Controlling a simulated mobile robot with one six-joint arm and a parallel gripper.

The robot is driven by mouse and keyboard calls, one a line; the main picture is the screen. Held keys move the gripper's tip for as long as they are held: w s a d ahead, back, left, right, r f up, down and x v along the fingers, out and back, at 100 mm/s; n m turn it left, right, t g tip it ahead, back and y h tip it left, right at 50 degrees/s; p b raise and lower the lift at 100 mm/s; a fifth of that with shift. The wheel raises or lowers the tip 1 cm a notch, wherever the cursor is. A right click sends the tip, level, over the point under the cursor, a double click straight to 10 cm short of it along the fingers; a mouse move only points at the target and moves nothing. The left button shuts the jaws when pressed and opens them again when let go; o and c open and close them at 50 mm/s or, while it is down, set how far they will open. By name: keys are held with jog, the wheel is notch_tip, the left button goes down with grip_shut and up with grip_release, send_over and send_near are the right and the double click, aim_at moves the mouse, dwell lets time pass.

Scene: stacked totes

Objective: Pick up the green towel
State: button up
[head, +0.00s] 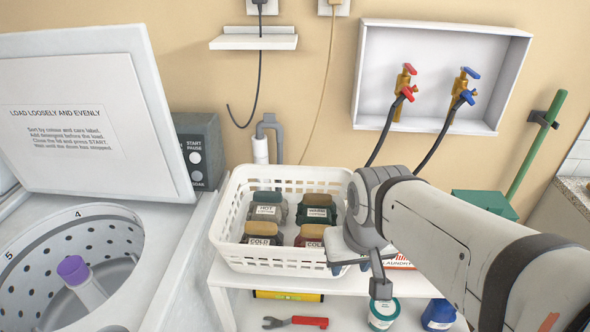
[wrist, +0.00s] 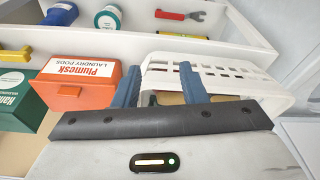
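The white basket (head: 285,262) stands on a white shelf and holds several labelled bundles. A dark green bundle (head: 318,205), probably the green towel, sits at the back right with a label on its front. A grey-green one (head: 266,205) is at the back left. A dark one with a tan top (head: 262,232) and a red one with a tan top (head: 309,235) are in front. My gripper (head: 380,288) is at the basket's right front side. In the wrist view my gripper (wrist: 160,82) has its two blue fingers apart, with the basket (wrist: 225,72) beyond them.
An open washer lid (head: 85,115) and drum stand left. On the lower shelf are a red-handled wrench (head: 296,322), a yellow level (head: 288,296), a teal tub (head: 384,314) and a blue bottle (head: 438,314). An orange box (wrist: 85,82) is beside the basket.

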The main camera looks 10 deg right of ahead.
jog(key=w+n, duration=0.1)
jog(key=w, duration=0.1)
jog(key=w+r+n, duration=0.1)
jog(key=w, duration=0.1)
jog(key=w+r+n, duration=0.1)
jog(key=w, duration=0.2)
jog(key=shift+w+d+n+g+y+p, duration=0.1)
jog(key=shift+n+g+y+p, duration=0.2)
jog(key=shift+g+y+p, duration=0.1)
jog(key=w+n+y, duration=0.1)
jog(key=w+n, duration=0.3)
jog(key=w, duration=0.4)
jog(key=n+g+y+p, duration=0.1)
jog(key=n+y, duration=0.2)
jog(key=n, duration=0.5)
send_near(318, 196)
jog(key=x, duration=0.3)
jog(key=p+x, duration=0.2)
jog(key=x, duration=0.4)
jog(key=shift+f, duration=0.2)
jog(key=shift+s, duration=0.1)
jog(key=shift+c, duration=0.6)
grip_shut()
